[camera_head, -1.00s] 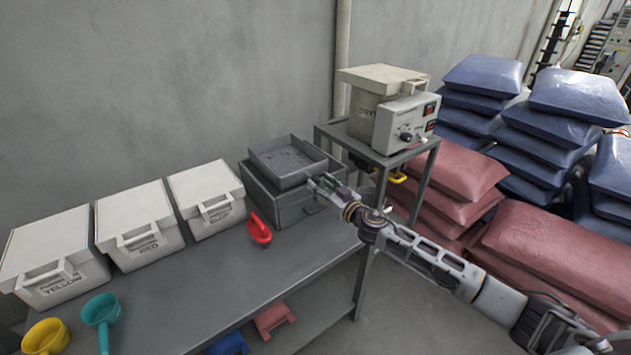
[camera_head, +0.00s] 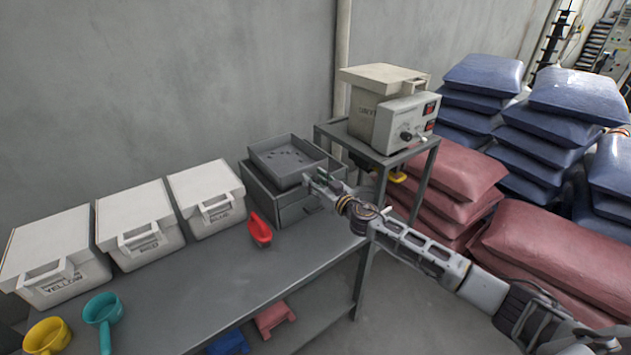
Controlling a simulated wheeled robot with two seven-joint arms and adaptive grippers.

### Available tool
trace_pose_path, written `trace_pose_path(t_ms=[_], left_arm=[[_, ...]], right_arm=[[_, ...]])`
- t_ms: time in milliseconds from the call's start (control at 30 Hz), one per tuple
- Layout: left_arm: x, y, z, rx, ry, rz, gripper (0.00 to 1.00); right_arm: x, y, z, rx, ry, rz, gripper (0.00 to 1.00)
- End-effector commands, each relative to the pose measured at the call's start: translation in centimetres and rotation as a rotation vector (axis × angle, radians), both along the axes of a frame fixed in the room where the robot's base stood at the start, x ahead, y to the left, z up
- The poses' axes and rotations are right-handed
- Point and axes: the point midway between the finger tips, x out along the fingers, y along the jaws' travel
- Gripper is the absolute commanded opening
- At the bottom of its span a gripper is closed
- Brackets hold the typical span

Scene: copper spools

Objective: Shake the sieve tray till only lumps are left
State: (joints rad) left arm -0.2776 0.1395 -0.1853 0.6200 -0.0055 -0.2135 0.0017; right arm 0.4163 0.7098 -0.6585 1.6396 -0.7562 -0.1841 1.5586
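The grey sieve tray (camera_head: 263,168) sits on top of a grey box (camera_head: 290,207) on the bench. Several small dark lumps (camera_head: 290,158) lie on its floor. My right gripper (camera_head: 310,182) is at the tray's front right corner, its fingers by the tray wall. The fingers are too small and overlapped to tell whether they are shut on the wall. My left gripper is out of view.
White lidded bins, one marked yellow (camera_head: 55,255), stand left on the bench (camera_head: 200,295). A red scoop (camera_head: 260,230), a teal scoop (camera_head: 103,312) and a yellow scoop (camera_head: 46,335) lie there. A machine (camera_head: 385,110) stands right on a stand (camera_head: 400,155).

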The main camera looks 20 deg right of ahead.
Motion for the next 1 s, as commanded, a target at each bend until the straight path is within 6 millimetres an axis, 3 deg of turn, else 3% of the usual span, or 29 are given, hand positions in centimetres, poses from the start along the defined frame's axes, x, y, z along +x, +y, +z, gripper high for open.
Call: trace_pose_path(t_ms=[33, 300, 567, 1000], left_arm=[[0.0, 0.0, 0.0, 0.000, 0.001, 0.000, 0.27], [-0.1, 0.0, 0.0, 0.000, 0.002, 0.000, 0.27], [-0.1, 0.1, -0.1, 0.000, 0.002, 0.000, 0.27], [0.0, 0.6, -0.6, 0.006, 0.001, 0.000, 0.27]], right_arm=[[0.0, 0.0, 0.0, 0.000, 0.000, 0.000, 0.33], [0.0, 0.0, 0.0, 0.000, 0.000, 0.000, 0.00], [0.1, -0.3, -0.1, 0.000, 0.001, -0.001, 0.00], [1.5, -4.1, 0.0, 0.001, 0.000, -0.001, 0.00]])
